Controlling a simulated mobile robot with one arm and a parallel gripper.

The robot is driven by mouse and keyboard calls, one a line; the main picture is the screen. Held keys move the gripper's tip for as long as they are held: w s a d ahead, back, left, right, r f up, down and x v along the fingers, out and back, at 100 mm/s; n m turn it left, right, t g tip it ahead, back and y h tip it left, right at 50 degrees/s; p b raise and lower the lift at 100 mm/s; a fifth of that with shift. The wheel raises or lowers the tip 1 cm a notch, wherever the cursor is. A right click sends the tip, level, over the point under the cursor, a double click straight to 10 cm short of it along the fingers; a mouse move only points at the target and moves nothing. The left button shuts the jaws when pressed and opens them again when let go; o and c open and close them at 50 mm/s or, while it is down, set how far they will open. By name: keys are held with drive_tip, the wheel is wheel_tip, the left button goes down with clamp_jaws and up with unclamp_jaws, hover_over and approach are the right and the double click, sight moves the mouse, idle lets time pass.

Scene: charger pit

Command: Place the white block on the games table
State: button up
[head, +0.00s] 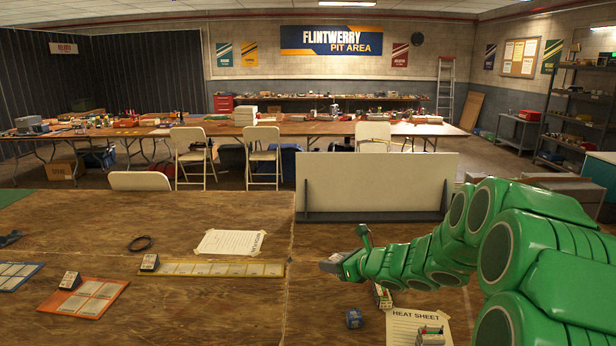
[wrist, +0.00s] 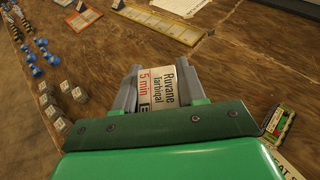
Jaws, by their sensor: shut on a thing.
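My gripper (head: 336,263) reaches in from the right over the brown wooden table (head: 200,220) in the head view. In the wrist view my gripper (wrist: 160,72) is shut on a white block (wrist: 156,92) with black and red print, including "5 min". The block sits between the two grey fingers, and its lower part is hidden by my gripper body. In the head view I cannot make the block out clearly at the gripper's tip. No sign names any table as the games table.
An orange card (head: 85,297), a yellow strip (head: 210,268) and a paper sheet (head: 231,242) lie on the wood. A small dark blue block (head: 353,318) and the heat sheet (head: 405,325) lie near the front. Several small cubes (wrist: 60,125) show at left in the wrist view.

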drive_tip(key=w+d+r+m+t+h, duration=0.2)
drive_tip(key=d+r+m+t+h, duration=0.1)
drive_tip(key=d+r+m+h, duration=0.2)
drive_tip(key=shift+w+d+r+m+t+h, duration=0.25)
drive_tip(key=shift+d+r+m+h, duration=0.2)
drive_tip(key=shift+d+r, duration=0.95)
drive_tip(key=shift+d+f, duration=0.25)
drive_tip(key=s+d+f+m+h, duration=0.1)
drive_tip(key=s+d+f, duration=0.5)
drive_tip(key=d, duration=0.4)
drive_tip(key=s+d+f+m+h, duration=0.15)
drive_tip(key=s+d+f, duration=0.25)
drive_tip(key=d+f, duration=0.55)
drive_tip(key=s+d+f+m+h, duration=0.1)
drive_tip(key=s+d+f, duration=0.4)
drive_tip(key=d, duration=0.7)
hover_over(471, 335)
drive_tip(key=shift+t, duration=0.45)
drive_tip(key=f, duration=0.9)
drive_tip(key=shift+s+a+f, duration=0.2)
drive_tip(key=shift+s+f, duration=0.15)
drive_tip(key=shift+s, duration=0.05)
drive_tip(key=shift+w+d+f, duration=0.2)
drive_tip(key=shift+w+f, duration=0.25)
drive_tip(key=shift+f, duration=1.7)
